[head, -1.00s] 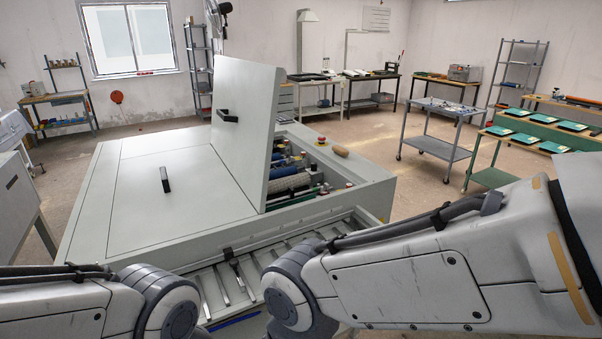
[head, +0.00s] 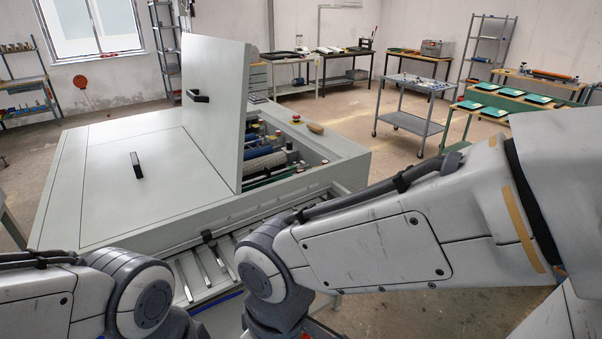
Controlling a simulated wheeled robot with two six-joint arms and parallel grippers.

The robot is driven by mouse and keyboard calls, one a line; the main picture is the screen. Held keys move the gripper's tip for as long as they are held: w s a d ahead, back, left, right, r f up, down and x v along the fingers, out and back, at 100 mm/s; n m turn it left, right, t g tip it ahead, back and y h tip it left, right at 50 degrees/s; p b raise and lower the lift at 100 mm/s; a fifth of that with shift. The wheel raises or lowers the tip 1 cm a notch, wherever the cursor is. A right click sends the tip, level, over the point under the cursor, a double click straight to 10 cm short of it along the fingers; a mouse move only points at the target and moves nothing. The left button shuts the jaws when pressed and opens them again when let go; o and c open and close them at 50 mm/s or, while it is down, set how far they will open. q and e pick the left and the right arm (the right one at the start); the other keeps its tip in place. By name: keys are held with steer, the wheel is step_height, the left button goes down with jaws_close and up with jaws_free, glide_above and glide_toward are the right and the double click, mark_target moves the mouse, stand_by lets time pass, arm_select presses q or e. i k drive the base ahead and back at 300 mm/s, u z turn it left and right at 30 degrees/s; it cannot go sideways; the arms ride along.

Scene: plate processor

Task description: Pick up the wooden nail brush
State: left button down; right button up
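A small brown wooden piece (head: 315,128), which looks like the wooden nail brush, lies on the far rim of the plate processor (head: 110,190), just right of a red button. It is too small to make out bristles. My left arm comes in at the lower left and my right arm crosses the lower right. Both grippers are out of the picture below the frame, so I cannot see their fingers. Nothing touches the brown piece.
The processor's raised lid panel (head: 215,110) stands upright left of the open roller bay (head: 265,160). A grey trolley (head: 408,122) and a green rack with plates (head: 490,113) stand at the right. Floor is clear between processor and trolley.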

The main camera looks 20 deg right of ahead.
mark_target(317, 129)
steer(key=z, duration=1.95)
steer(key=i, duration=3.95)
steer(key=u, duration=4)
steer(key=i, duration=0.35)
steer(key=u, duration=0.15)
